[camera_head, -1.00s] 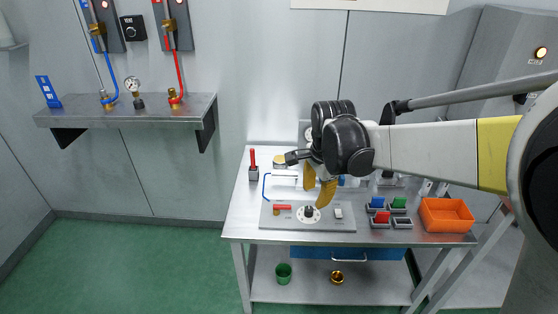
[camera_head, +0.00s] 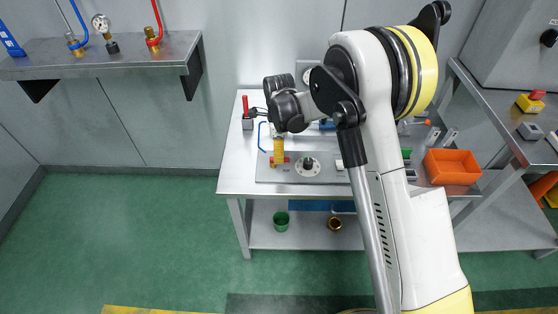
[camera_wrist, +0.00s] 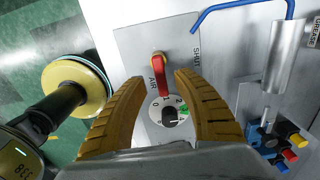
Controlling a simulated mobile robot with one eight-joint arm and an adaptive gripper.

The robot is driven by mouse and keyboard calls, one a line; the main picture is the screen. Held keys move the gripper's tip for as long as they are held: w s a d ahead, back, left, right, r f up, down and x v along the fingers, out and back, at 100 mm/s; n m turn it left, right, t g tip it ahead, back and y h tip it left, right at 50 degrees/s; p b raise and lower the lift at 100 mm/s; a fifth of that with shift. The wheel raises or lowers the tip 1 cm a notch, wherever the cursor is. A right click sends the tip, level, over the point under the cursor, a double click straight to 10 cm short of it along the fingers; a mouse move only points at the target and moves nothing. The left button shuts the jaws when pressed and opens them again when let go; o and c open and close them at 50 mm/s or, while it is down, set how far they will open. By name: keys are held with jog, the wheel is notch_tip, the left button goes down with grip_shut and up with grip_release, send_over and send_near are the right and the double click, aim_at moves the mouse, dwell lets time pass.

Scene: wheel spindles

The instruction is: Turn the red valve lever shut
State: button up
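The red valve lever (camera_wrist: 160,75) lies on a grey panel (camera_wrist: 133,38), running from its brass pivot toward a round dial (camera_wrist: 153,110). In the wrist view, "AIR" is printed left of the lever and "SHUT" to the right, beside the pivot. My gripper (camera_wrist: 160,79) is open, with one yellow finger on each side of the lever's free end and the dial. I cannot tell whether either finger touches the lever. In the head view, my gripper (camera_head: 279,146) is above the lever, which is partly hidden behind the fingers.
A blue bent bar (camera_wrist: 225,12) and a grey cylinder (camera_wrist: 284,50) lie right of the panel in the wrist view. In the head view, a red-topped upright stick (camera_head: 245,104) stands at the table's back left and an orange bin (camera_head: 452,167) on its right.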

jog(key=shift+f+b, duration=0.3)
jog(key=shift+f, duration=1)
grip_shut()
